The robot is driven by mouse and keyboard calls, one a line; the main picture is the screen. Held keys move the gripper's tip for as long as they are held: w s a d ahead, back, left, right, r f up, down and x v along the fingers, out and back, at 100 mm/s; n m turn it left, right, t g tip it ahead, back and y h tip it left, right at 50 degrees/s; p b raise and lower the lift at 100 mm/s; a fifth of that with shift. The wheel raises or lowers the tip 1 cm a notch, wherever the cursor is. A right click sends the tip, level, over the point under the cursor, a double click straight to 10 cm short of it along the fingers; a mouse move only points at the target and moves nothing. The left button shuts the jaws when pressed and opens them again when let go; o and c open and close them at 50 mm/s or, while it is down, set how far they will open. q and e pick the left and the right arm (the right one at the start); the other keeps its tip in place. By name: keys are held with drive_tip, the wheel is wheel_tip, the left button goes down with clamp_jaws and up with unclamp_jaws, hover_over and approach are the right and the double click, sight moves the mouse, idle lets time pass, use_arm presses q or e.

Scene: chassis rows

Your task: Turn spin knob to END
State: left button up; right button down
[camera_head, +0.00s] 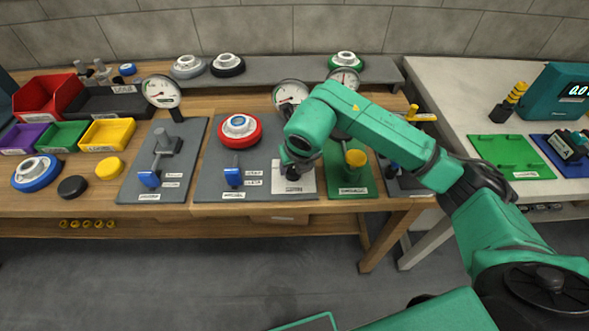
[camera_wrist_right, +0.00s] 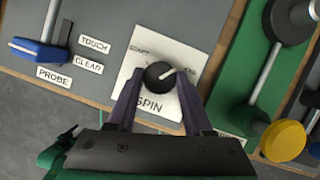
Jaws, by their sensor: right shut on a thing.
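The spin knob (camera_wrist_right: 158,74) is a black round knob with a white pointer line, on a white plate (camera_wrist_right: 136,60) labelled SPIN. In the right wrist view its pointer slants toward the upper right. My right gripper (camera_wrist_right: 159,80) is shut on the knob, one finger at each side. In the head view the knob (camera_head: 292,174) shows just under my right gripper (camera_head: 297,166), which hides part of the plate. My left gripper is out of view.
Left of the plate, a grey panel has a blue-handled lever (camera_head: 233,177) with TOUCH, CLEAR and PROBE labels in the wrist view. To the right, a green panel (camera_head: 348,186) carries a yellow knob (camera_head: 355,158). Dial gauges (camera_head: 160,91) stand behind. Coloured bins (camera_head: 107,133) are at the left.

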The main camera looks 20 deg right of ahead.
drive_tip(key=m+h+b, duration=0.1)
drive_tip(key=m, duration=0.2)
drive_tip(key=shift+w+a+b, duration=0.1)
drive_tip(key=shift+w+b, duration=0.05)
drive_tip(key=shift+b, duration=0.15)
drive_tip(key=shift+r+m+h+b, duration=0.1)
drive_tip(key=shift+m+h+b, duration=0.35)
drive_tip(key=shift+m, duration=0.55)
drive_tip(key=shift+c, duration=1.5)
unclamp_jaws()
drive_tip(key=shift+r, duration=0.1)
